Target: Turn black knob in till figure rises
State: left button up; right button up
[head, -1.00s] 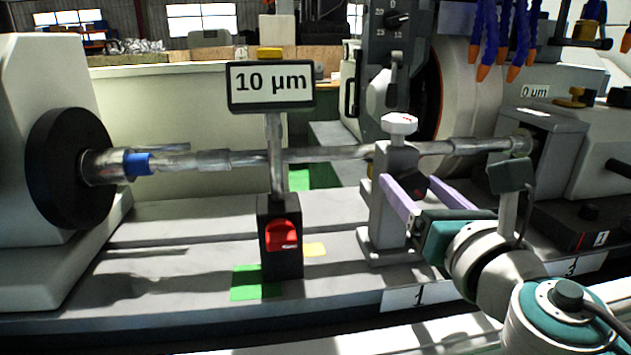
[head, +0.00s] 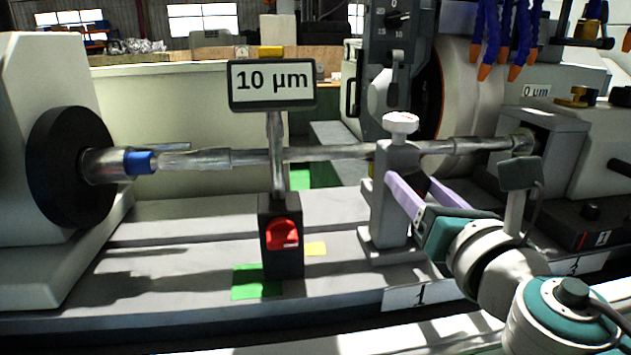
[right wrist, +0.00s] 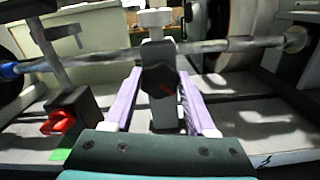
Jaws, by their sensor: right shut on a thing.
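The black knob (right wrist: 158,80) sits on the front of the grey steady rest (head: 396,160), with a short red mark on its face. My right gripper (right wrist: 159,74) has its two lilac fingers on either side of the knob and is shut on it. In the head view the right gripper (head: 411,184) reaches in from the lower right and the knob is mostly hidden behind its fingers. The gauge display (head: 272,82) reads 10 µm. A smaller display (head: 536,91) at the right reads 0 µm. My left gripper is not in view.
A long metal shaft (head: 330,154) runs from the black chuck (head: 70,167) through the steady rest to the tailstock (head: 540,150). The gauge stand (head: 281,245) with a red knob (head: 283,234) stands left of the rest.

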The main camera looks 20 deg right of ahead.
jog(key=shift+d+m+b, duration=0.1)
jog(key=shift+m+b, duration=0.5)
jog(key=shift+m, duration=2.3)
jog(key=o, duration=1.4)
jog(key=shift+c, duration=0.2)
jog(key=shift+s, duration=0.1)
jog(key=b+v, duration=0.2)
jog(key=v, duration=0.7)
jog(key=shift+s, duration=0.4)
